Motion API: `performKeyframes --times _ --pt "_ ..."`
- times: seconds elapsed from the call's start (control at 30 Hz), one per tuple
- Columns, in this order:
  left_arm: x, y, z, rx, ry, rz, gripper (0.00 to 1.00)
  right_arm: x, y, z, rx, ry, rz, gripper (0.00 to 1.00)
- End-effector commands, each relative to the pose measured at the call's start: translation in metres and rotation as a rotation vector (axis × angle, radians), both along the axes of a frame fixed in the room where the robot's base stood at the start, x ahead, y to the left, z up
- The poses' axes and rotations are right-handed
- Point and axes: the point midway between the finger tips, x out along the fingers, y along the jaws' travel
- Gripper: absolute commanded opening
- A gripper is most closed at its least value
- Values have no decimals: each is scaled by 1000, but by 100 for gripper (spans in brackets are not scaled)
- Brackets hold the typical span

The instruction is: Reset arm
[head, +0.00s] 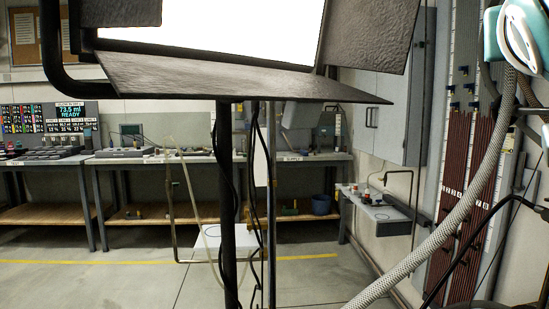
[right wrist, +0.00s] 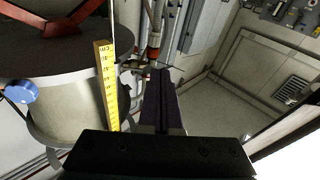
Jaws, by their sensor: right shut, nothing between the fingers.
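My right gripper (right wrist: 160,78) shows in the right wrist view, its dark fingers together and nothing between them. It points past a grey cylindrical tank (right wrist: 68,85) on the left. A yellow measuring scale (right wrist: 108,85) stands upright against the tank, close to the left of the fingers, apart from them in the picture. In the head view neither gripper is visible.
A lamp with black flaps (head: 240,78) on a dark stand (head: 226,200) blocks the middle of the head view. A corrugated hose (head: 450,215) crosses the right side. Floor (head: 130,285) shows at lower left.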

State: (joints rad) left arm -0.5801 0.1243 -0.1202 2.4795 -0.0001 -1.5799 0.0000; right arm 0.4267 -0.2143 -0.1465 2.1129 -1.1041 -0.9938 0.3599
Motion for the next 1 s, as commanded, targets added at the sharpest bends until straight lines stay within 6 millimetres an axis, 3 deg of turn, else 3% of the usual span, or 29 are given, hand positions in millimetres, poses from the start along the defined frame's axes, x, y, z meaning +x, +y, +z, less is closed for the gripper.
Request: performKeyframes --times 0.03,0.13,0.23,0.33,0.5,0.67,0.7,0.87,1.0 --pt "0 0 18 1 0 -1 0 -3 -3 -30 36 122 32 0" --pt "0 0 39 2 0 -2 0 -23 2 -108 123 395 124 0" --pt "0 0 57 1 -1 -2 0 -64 16 -175 203 664 233 0" --pt "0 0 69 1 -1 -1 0 -111 33 -221 266 889 337 0" --pt "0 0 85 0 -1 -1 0 -191 60 -262 346 1183 495 0" --pt "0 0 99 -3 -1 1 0 -263 83 -274 413 1411 637 0" --pt "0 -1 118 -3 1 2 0 -257 83 -252 409 1394 636 0" --pt "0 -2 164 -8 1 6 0 -255 82 -207 410 1388 630 0" --pt "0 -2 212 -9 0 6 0 -255 82 -159 410 1386 630 0"
